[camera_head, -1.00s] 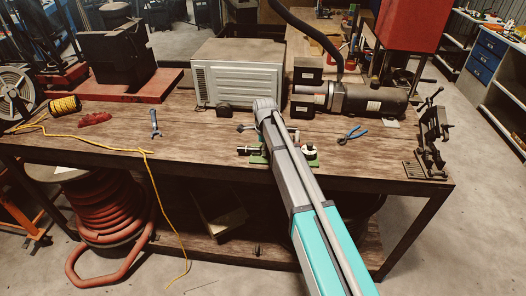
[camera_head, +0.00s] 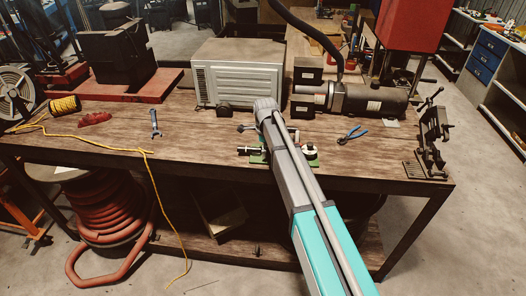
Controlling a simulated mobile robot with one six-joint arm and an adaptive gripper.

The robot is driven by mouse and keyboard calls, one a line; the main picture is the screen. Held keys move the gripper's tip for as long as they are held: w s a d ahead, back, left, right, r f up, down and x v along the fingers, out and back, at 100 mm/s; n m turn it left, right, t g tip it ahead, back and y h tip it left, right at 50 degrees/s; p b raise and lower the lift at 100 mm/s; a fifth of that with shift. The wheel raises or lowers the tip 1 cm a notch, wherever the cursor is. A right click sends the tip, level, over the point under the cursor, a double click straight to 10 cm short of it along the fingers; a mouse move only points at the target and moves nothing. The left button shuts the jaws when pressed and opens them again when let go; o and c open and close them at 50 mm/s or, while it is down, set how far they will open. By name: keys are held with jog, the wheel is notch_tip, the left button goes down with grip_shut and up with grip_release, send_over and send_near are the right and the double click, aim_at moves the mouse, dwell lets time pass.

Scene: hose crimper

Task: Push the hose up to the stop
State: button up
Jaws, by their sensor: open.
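A small device on a green base (camera_head: 258,159) stands near the front edge of the workbench, mostly covered by my arm. A short dark piece (camera_head: 244,150) sticks out of it to the left; it is too small to tell whether this is the hose. A round pale part (camera_head: 308,150) shows on the right side of my arm. The stop cannot be made out. My arm reaches up from the lower right across the device, and its bend is above the bench behind it.
On the wooden workbench (camera_head: 185,135), a grey metal box (camera_head: 238,73) and a motor-like machine (camera_head: 370,102) stand behind. Blue pliers (camera_head: 352,134) and a clamp stand (camera_head: 432,135) are right. A wrench (camera_head: 155,123) and a yellow cord (camera_head: 90,142) lie left, with bare wood between.

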jog(key=shift+r, duration=0.1)
jog(key=shift+r+p, duration=4.4)
jog(key=shift+p, duration=0.15)
jog(key=shift+s, duration=0.1)
